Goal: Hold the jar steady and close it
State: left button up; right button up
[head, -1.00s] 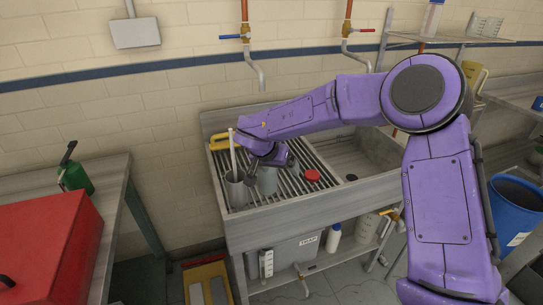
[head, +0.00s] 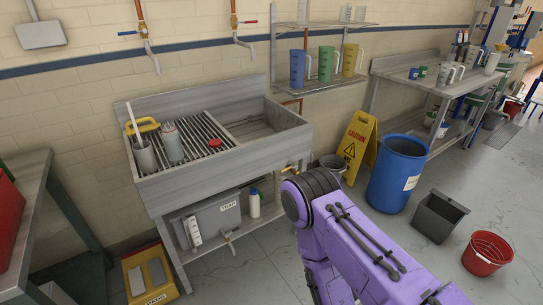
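A grey translucent jar (head: 173,146) stands upright on the slatted drainboard of the sink unit (head: 230,172). Its top looks pale; I cannot make out the mouth clearly. A red lid (head: 214,143) lies on the slats to the right of the jar, apart from it. One of my purple arms shows at the lower right, bent, away from the sink, with its gripper out of frame. My other arm and gripper are not in view. No gripper touches the jar or the lid.
A grey beaker (head: 144,158) with a white stick and a yellow-handled item (head: 142,128) stand left of the jar. The sink basin (head: 268,122) is at the right. A blue barrel (head: 397,175), a yellow caution sign (head: 357,145) and a red bucket (head: 487,253) stand on the floor.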

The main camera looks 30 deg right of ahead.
aim_at(171, 135)
jog(key=z, duration=0.25)
jog(key=k, duration=0.45)
jog(key=u, duration=0.65)
jog(key=i, duration=1.35)
jog(key=z, duration=0.95)
jog(key=i, duration=0.25)
jog(key=z, duration=0.35)
